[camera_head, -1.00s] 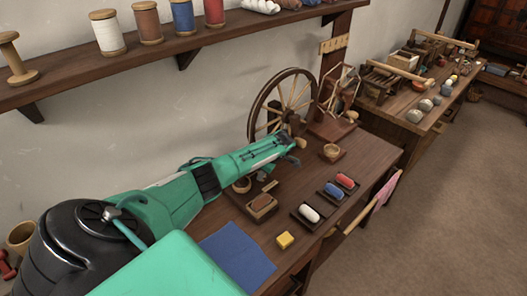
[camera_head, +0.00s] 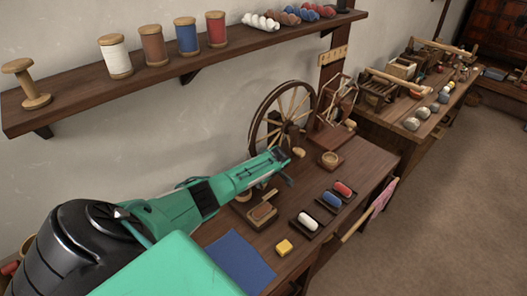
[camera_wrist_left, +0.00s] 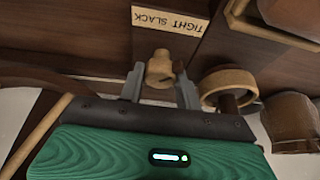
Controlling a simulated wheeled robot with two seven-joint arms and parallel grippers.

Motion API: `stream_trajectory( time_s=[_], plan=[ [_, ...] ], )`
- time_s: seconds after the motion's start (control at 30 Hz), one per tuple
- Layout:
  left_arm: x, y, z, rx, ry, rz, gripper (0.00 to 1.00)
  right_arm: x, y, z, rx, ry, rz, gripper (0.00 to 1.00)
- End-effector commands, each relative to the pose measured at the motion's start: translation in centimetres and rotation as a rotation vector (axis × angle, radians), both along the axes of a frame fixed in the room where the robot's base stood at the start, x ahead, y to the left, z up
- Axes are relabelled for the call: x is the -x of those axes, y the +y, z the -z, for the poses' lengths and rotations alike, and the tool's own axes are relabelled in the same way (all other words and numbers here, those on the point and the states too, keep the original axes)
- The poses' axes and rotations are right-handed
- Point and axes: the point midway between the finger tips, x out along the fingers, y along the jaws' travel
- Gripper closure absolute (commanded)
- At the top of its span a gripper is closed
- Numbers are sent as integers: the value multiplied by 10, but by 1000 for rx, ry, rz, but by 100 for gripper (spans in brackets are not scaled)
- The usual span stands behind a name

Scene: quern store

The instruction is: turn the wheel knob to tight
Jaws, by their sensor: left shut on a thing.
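The wheel knob (camera_wrist_left: 160,68) is a small pale wooden knob in the left wrist view. It sits between the two grey fingers of my left gripper (camera_wrist_left: 158,88), which is shut on it. A pale label (camera_wrist_left: 170,19) with the words tight and slack lies just beyond the knob and appears upside down. Which word the knob points to, I cannot tell. In the head view my left gripper (camera_head: 285,166) reaches the base of the spinning wheel (camera_head: 282,118), and the knob is hard to make out there. My right gripper is not in view.
A shelf (camera_head: 165,76) with spools runs along the wall above.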

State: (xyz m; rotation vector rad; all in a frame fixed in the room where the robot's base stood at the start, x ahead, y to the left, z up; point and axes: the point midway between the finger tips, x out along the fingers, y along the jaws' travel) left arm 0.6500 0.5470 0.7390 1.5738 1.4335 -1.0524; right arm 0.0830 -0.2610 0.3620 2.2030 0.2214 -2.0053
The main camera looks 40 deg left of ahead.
Motion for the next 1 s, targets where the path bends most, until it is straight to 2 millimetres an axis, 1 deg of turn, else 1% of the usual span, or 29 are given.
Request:
stream_trajectory(
  time_s=[0.4,0.43,0.5,0.53,0.83,1.0],
  plan=[
    [0,-1,0,1,0,9,89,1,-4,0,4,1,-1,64],
    [0,-1,0,1,0,9,62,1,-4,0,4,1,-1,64],
    [0,-1,0,1,0,9,48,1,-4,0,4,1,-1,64],
    [0,-1,0,1,0,9,45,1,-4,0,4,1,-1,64],
    [0,-1,-1,0,0,8,45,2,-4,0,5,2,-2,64],
    [0,-5,-11,1,-1,9,45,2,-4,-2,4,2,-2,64]
  ],
)
